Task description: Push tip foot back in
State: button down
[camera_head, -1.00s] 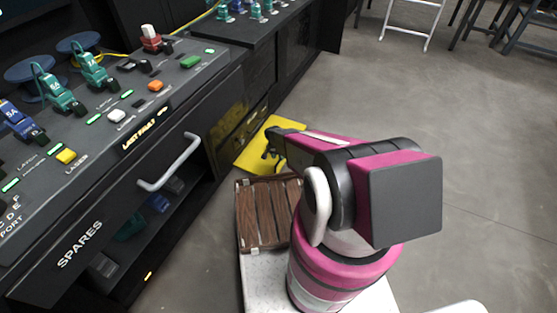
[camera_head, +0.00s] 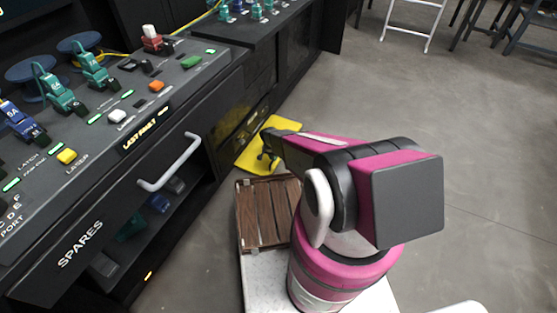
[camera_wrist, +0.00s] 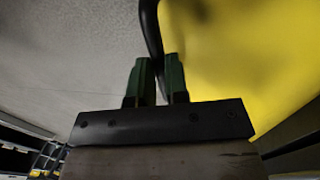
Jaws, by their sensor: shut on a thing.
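The tip foot is a yellow plate (camera_head: 285,127) low on the floor at the base of the dark cabinet, beyond the brown slatted deck. In the wrist view its yellow face (camera_wrist: 235,60) fills the upper right, with a black curved strip along its left edge. My gripper (camera_head: 266,150) is over the plate in the head view. In the wrist view the two green fingers of my gripper (camera_wrist: 158,75) stand close together, one each side of the strip's lower end, shut on it. The exact contact is partly hidden.
The cabinet's SPARES drawer (camera_head: 75,250) with its grey handle (camera_head: 170,165) stands open to the left of my arm. The console (camera_head: 100,110) with coloured buttons is above it. Grey floor (camera_head: 450,150) lies clear to the right.

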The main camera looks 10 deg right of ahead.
jog(key=w+a, duration=0.2)
jog(key=a, duration=0.1)
jog(key=w+a, duration=0.2)
jog(key=a, duration=0.1)
jog(key=w+a, duration=0.2)
jog(key=a, duration=0.1)
jog(key=shift+w, duration=0.4)
jog(key=c, duration=1.1)
grip_release()
jog(key=shift+r, duration=0.1)
jog(key=r, duration=0.3)
jog(key=a+r, duration=0.1)
jog(key=r, duration=0.3)
jog(key=w+r, duration=0.1)
jog(key=r, duration=0.2)
jog(key=shift+a+r, duration=0.25)
jog(key=shift+a, duration=0.15)
